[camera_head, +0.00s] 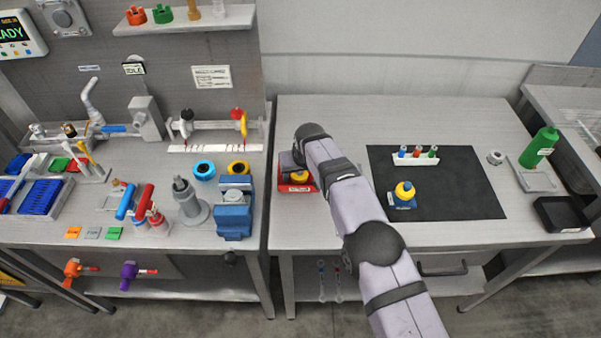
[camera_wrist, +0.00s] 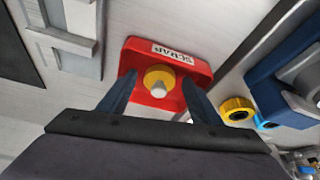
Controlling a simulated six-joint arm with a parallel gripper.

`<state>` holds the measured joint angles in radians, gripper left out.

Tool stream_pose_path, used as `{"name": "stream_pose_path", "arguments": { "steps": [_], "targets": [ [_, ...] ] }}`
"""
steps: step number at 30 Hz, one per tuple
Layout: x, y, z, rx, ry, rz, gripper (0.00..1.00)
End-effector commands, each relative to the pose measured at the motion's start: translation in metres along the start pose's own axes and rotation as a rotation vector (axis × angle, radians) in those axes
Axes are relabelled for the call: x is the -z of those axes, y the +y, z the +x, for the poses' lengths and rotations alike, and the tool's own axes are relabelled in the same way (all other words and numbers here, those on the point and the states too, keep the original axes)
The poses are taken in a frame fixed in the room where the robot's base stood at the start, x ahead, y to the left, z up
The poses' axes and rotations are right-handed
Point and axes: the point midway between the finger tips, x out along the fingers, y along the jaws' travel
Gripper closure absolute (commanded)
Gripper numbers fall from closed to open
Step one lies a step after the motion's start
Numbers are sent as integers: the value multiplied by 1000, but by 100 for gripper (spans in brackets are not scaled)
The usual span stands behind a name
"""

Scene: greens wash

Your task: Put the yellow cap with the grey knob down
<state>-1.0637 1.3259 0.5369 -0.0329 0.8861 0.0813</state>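The yellow cap with the grey knob (camera_wrist: 159,80) lies in the red tray marked SCRAP (camera_wrist: 200,69), knob toward the wrist camera. My gripper (camera_wrist: 158,84) is above it with its fingers spread. A gap shows between each fingertip and the cap's side, so the fingers do not appear to touch it. In the head view the yellow cap (camera_head: 299,177) shows in the red tray (camera_head: 298,188), partly hidden by my gripper (camera_head: 294,171) and wrist.
A black mat (camera_head: 455,190) holds a blue block with a yellow top (camera_head: 404,191) and a white rack of small coloured pieces (camera_head: 415,158). A blue vise (camera_head: 234,215) stands left, by yellow (camera_head: 238,168) and blue (camera_head: 204,170) rings. A green bottle (camera_head: 540,146) is at right.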

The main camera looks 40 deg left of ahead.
Motion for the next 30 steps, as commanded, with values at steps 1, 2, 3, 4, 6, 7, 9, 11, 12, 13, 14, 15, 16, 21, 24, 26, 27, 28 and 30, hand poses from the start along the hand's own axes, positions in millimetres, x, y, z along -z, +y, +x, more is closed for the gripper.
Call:
{"name": "stream_pose_path", "arguments": {
  "steps": [1,2,3,4,6,7,9,11,12,13,14,15,16,21,24,26,27,28,30],
  "targets": [
    [0,0,0,0,0,0,42],
    [0,0,0,0,0,0,42],
    [0,0,0,0,0,0,42],
    [0,0,-1,0,0,0,42],
    [1,0,-3,0,0,0,42],
    [2,0,-4,0,0,0,42],
    [2,0,-6,0,0,0,42],
    [2,0,-9,0,2,0,42],
    [2,0,-12,0,1,0,42],
    [3,0,-14,0,2,0,42],
    [3,0,-17,0,2,0,42],
    [3,0,-21,0,2,0,42],
    [2,0,-24,0,1,0,42],
    [2,0,-44,0,4,0,42],
    [1,0,-59,0,3,0,42],
    [1,0,-68,0,3,0,42],
    [2,0,-75,0,5,0,42],
    [2,0,-79,0,3,0,42],
    [1,0,-89,0,2,0,42]
  ]
}}
